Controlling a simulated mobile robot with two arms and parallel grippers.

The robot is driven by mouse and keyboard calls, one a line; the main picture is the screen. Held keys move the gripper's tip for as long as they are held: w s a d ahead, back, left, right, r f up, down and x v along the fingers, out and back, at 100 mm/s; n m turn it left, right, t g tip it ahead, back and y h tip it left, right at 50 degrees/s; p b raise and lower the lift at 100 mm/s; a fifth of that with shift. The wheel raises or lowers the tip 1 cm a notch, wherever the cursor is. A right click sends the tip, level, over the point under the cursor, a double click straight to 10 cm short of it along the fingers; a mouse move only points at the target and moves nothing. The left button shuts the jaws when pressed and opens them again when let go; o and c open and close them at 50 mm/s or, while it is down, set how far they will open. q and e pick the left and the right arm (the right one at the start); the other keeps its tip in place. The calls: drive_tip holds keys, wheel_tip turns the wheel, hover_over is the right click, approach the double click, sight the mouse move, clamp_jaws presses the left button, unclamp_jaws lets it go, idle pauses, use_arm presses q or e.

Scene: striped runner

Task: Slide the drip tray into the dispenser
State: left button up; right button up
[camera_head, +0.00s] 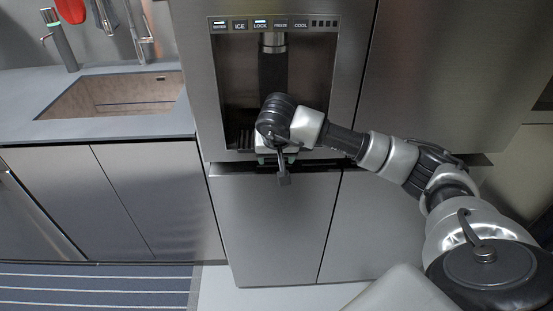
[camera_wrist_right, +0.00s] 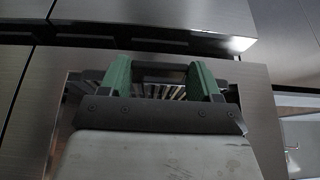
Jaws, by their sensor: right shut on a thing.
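The dispenser (camera_head: 236,75) is a dark recess in the steel fridge door, under a row of lit buttons. My right gripper (camera_head: 276,159) is at the recess's lower edge. In the right wrist view its green fingers (camera_wrist_right: 160,76) are shut on the dark, slatted drip tray (camera_wrist_right: 165,92), seen between them. Part of the tray (camera_head: 240,138) shows at the bottom left of the recess in the head view. My wrist hides the rest, so I cannot tell how far in it sits. My left gripper is not in view.
A sink (camera_head: 110,97) is set in the grey counter (camera_head: 40,130) at the left. A striped runner (camera_head: 90,287) lies on the floor. The fridge's lower doors (camera_head: 270,225) are flat and closed below the dispenser.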

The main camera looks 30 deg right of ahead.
drive_tip(key=shift+w+d+b, duration=0.2)
drive_tip(key=shift+w+d, duration=0.2)
drive_tip(key=shift+w, duration=0.3)
drive_tip(key=shift+w+d+b, duration=0.2)
drive_tip(key=shift+w+d, duration=0.2)
drive_tip(key=shift+w, duration=0.25)
drive_tip(key=o, duration=1.1)
drive_tip(key=v, duration=1)
drive_tip(key=shift+r+b, duration=0.3)
drive_tip(key=shift+r, duration=0.05)
